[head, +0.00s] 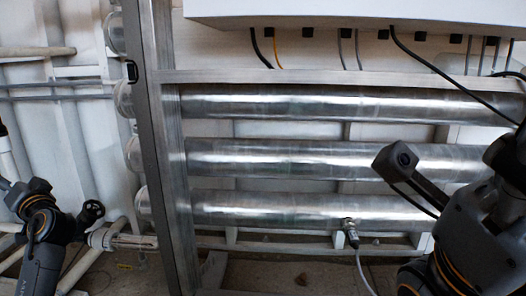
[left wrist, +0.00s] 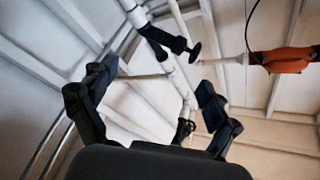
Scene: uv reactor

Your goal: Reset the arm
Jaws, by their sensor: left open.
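My left arm (head: 43,235), dark grey with an orange ring, is at the lower left of the head view. Its fingers cannot be made out there. In the left wrist view my left gripper (left wrist: 155,88) is open, its two dark fingers spread wide with nothing held between them. My right arm (head: 470,235) fills the lower right of the head view, in front of the steel tubes. Its gripper fingers do not show.
Several shiny steel tubes (head: 290,158) run across a metal frame (head: 165,150). A sensor fitting (head: 350,228) with a cable is on the lowest tube. A white box (head: 370,10) with hanging cables is above. The left wrist view shows white pipes, a black valve (left wrist: 163,40) and an orange part (left wrist: 285,60).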

